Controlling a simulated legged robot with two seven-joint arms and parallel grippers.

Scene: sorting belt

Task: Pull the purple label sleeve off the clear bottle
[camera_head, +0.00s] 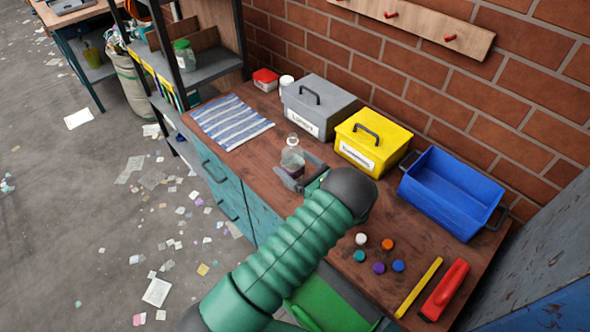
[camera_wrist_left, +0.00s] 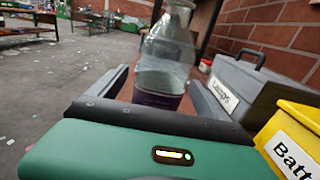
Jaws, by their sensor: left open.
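The clear bottle (camera_head: 292,157) stands upright on the wooden worktop, in front of the grey box. Its purple label sleeve (camera_head: 294,172) is around the lower part of the bottle. In the left wrist view the bottle (camera_wrist_left: 168,52) stands ahead between the fingers, and the sleeve (camera_wrist_left: 157,99) shows low on it, partly hidden by the gripper body. My left gripper (camera_head: 296,178) is open, with one finger on each side of the bottle at sleeve height. I see a gap beside the bottle in the wrist view; contact cannot be told. My right gripper is not in view.
A grey box (camera_head: 318,106), a yellow box (camera_head: 372,142) and an open blue bin (camera_head: 452,192) line the wall. A striped cloth (camera_head: 231,121) lies left. Several coloured caps (camera_head: 379,267), a yellow stick (camera_head: 419,287) and a red-handled tool (camera_head: 445,289) lie at the right front.

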